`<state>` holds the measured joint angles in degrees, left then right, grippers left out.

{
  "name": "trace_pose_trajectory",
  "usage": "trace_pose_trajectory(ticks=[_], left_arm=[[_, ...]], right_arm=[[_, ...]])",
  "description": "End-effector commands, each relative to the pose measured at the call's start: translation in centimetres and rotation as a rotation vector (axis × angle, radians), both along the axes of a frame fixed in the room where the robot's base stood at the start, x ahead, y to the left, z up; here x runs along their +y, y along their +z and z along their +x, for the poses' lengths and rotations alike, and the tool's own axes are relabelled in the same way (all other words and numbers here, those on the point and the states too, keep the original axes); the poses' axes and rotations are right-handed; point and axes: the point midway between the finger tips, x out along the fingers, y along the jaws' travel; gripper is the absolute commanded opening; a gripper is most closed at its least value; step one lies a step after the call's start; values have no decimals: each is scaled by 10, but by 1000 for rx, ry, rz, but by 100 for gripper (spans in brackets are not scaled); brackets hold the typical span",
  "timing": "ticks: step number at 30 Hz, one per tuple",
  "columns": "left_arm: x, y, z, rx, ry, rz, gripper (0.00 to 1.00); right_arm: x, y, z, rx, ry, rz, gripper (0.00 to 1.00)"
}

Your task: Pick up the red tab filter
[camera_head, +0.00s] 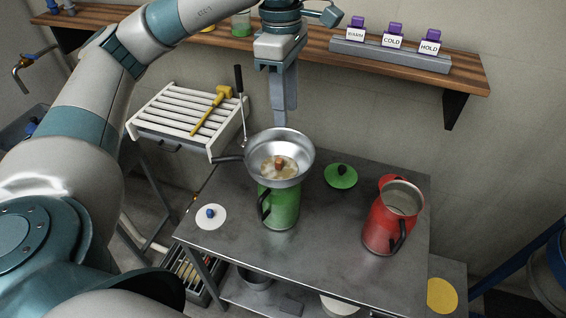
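A pale round filter with a small orange-red tab (280,162) lies in the bottom of a metal bowl-shaped strainer (298,143). The strainer has a dark handle to the left and sits over the green jug (281,206) on the metal table. My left gripper (283,119) points down above the strainer's far rim, apart from the filter. Its fingers overlap from this angle, so I cannot tell whether they are open or shut. My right gripper is not in view.
A red jug (378,232) stands on the table's right, with a green lid (341,176) behind it. A white lid (210,217) lies at the left. A slatted white rack (180,113) with a yellow tool is at the back left. A wooden shelf (468,73) runs above.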

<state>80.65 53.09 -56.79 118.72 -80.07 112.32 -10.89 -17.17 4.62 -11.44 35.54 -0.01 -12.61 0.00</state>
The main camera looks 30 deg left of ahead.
Motion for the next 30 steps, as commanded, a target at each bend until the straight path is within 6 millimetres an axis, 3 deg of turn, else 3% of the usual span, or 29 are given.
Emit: trace_pose_trajectory(ticks=[4,17,30], left_arm=[[18,8,1,-13,18,60,36],[18,5,1,-11,17,61,36],[17,-31,1,-7,17,59,36]], right_arm=[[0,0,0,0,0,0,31],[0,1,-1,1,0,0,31],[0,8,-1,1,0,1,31]])
